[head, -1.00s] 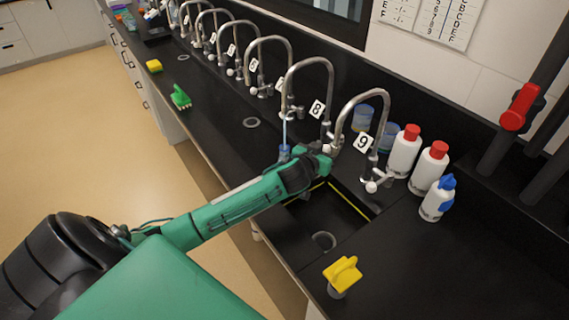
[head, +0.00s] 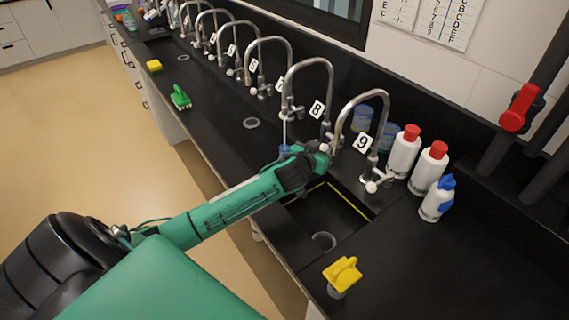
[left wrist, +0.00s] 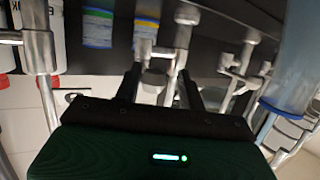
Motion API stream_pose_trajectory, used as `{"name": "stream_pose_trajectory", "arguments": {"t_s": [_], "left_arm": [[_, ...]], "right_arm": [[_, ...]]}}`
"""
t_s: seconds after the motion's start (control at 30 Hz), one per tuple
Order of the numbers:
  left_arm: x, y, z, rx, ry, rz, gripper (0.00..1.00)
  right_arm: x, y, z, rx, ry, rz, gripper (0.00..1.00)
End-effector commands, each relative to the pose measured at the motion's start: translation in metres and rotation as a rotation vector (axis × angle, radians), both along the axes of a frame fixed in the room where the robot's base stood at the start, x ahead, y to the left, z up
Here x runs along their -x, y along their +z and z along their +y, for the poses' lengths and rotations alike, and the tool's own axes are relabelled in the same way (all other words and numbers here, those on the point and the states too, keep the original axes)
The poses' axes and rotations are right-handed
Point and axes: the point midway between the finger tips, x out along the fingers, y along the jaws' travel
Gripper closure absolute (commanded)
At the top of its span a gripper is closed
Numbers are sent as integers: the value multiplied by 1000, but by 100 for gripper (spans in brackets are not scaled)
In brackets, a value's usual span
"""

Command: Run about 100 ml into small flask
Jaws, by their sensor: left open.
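Tap 8 (head: 308,62) is a tall curved metal tap. A thin pale stream (head: 284,132) runs from its spout into a bluish clear vessel (head: 284,150), mostly hidden behind my left wrist. In the left wrist view, which is upside down, a blue clear vessel (left wrist: 296,62) shows at the right with the stream at its mouth. My left gripper (head: 322,158) is at the foot of tap 8. Its fingers (left wrist: 160,88) are open around a whitish tap knob (left wrist: 154,80); I cannot tell whether they touch it. The vessel's water level is unclear. My right gripper is out of view.
Tap 9 (head: 356,105) stands just right of my gripper, above a sunken sink (head: 325,225). White red-capped bottles (head: 404,150) and a blue-topped bottle (head: 437,200) stand at the right. A yellow-handled object (head: 342,273) is near the front edge. More taps line the back left.

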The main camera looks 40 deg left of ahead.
Motion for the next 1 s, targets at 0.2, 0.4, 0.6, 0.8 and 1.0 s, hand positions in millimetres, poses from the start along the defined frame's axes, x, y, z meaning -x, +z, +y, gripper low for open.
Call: {"name": "stream_pose_trajectory", "arguments": {"t_s": [0.2,0.4,0.6,0.8,1.0], "left_arm": [[0,0,8,1,0,1,60],[0,1,2,1,0,1,60],[19,8,1,2,0,2,60],[43,14,0,1,-1,2,60],[63,18,-2,1,-1,2,60]], "right_arm": [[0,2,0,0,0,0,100],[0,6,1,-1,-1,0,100],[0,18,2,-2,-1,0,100],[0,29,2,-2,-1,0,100],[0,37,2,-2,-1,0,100]]}}
